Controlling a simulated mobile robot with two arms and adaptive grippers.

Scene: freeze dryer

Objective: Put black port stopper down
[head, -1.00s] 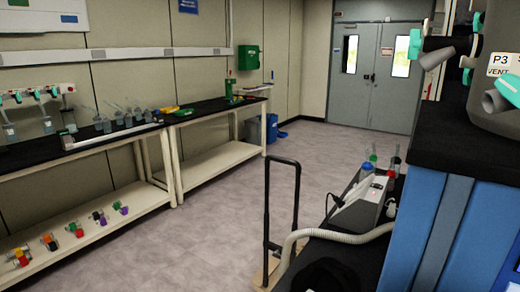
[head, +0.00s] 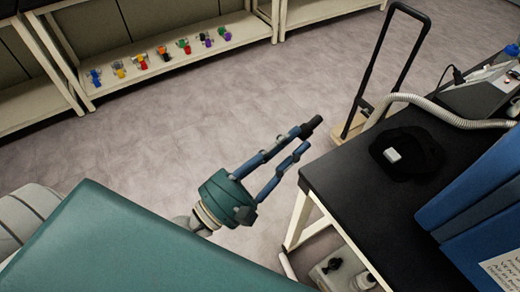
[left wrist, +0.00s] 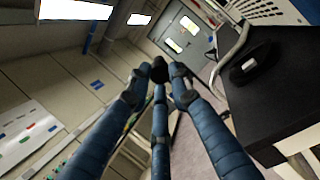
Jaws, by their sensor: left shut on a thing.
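My left gripper (head: 302,140) is over the open floor, left of the black bench (head: 360,190). It is shut on the black port stopper (head: 312,125), a small dark piece at its fingertips. In the left wrist view the stopper (left wrist: 159,72) shows between the blue fingers (left wrist: 160,90), clear of any surface. The bench top (left wrist: 272,100) lies to the right there. My right gripper is not in view.
A black round item (head: 418,160) with a white block (head: 392,155) lies on the bench, near a pale hose (head: 440,108). A blue cabinet (head: 480,190) stands at right. A cart handle (head: 375,60) rises beyond the bench. The bench's near-left top is bare.

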